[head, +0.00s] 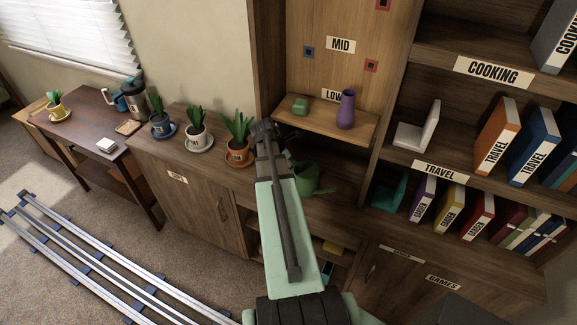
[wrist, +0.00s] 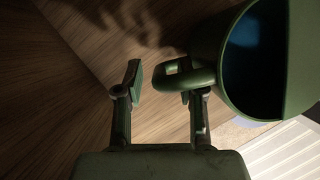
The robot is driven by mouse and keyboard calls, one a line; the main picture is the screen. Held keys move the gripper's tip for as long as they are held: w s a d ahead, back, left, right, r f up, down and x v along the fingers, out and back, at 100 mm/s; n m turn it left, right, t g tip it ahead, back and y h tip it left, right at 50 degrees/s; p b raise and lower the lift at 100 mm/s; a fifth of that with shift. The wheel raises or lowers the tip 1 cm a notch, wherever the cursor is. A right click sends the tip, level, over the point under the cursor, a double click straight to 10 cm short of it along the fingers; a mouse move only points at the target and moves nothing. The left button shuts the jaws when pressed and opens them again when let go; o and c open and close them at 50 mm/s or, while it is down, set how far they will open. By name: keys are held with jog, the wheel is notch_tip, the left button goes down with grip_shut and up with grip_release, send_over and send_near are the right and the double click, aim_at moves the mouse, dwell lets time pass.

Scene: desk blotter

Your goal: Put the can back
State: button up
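The can is a green watering can (head: 308,178) standing on the wooden cabinet top, right of my gripper (head: 268,130) in the head view. In the wrist view the can (wrist: 235,75) fills the upper right, its dark inside showing. Its looped handle (wrist: 172,78) points left toward my gripper (wrist: 163,88). My gripper is open, one finger left of the handle and apart from it. The other finger is close to the handle's underside; whether they touch I cannot tell. My arm hides part of the can's surroundings in the head view.
Potted plants (head: 238,152) on saucers stand left of my gripper. A low shelf (head: 335,123) above the can holds a purple vase (head: 346,108) and a green box (head: 300,104). A bookcase with several binders (head: 497,135) stands at right. Rails (head: 90,255) cross the carpet.

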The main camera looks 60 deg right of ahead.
jog(key=shift+w+a+r, duration=0.1)
jog(key=shift+a+r, duration=0.05)
jog(key=shift+r, duration=0.15)
jog(key=shift+b+v, duration=0.35)
jog(key=shift+v, duration=0.8)
jog(key=w+a+b, duration=0.1)
jog(key=a, duration=0.2)
jog(key=w+a+b, duration=0.1)
jog(key=w+a, duration=0.1)
jog(key=a, duration=0.2)
jog(key=w+a+b, duration=0.1)
jog(key=w+a, duration=0.1)
jog(key=a, duration=0.1)
jog(key=shift+w+a, duration=0.1)
jog(key=shift+a, duration=0.25)
